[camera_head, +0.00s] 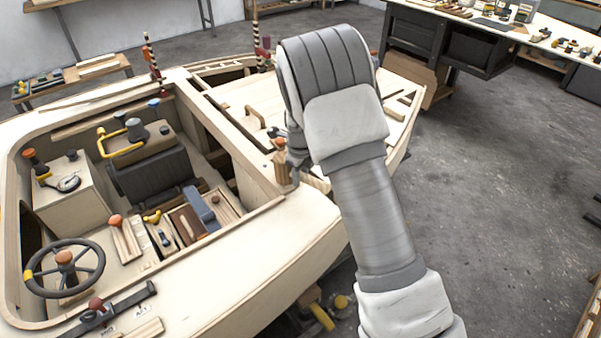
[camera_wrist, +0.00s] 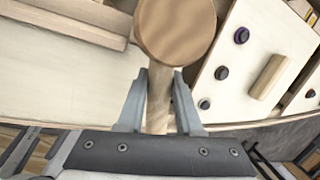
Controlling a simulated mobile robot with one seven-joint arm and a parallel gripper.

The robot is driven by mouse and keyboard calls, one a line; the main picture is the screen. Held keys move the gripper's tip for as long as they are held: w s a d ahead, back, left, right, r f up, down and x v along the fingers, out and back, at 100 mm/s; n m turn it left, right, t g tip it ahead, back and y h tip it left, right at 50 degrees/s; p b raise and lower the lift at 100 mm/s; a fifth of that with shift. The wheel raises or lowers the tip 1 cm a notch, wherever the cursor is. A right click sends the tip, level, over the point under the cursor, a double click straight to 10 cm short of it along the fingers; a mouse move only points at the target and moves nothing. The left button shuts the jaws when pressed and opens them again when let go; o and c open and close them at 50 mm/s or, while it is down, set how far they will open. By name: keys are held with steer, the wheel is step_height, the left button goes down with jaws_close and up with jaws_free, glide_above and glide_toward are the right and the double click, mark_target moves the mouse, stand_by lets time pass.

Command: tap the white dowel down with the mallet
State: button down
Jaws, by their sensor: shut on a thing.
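In the wrist view my gripper (camera_wrist: 159,80) is shut on the mallet's wooden handle, with one grey finger on each side. The mallet (camera_wrist: 176,28) has a round, brown wooden head, cut off by the top edge of the picture. It hides what lies behind it. In the head view my gripper (camera_head: 294,160) is over the hull's edge, partly covered by my arm, and the mallet cannot be made out clearly there. I cannot pick out the white dowel in either view.
The plywood hull (camera_head: 265,250) fills the left. A pale panel (camera_wrist: 284,32) with several dark round knobs and a wooden bar (camera_wrist: 268,77) lies right of the mallet. A steering wheel (camera_head: 64,268) and a black seat (camera_head: 150,175) are in the cockpit. The floor at right is clear.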

steer(key=shift+x, duration=0.8)
steer(key=p+v, duration=0.2)
steer(key=v, duration=0.1)
steer(key=p+v, duration=0.1)
steer(key=shift+w+r, duration=0.25)
steer(key=shift+r, duration=0.1)
steer(key=shift+f, duration=0.1)
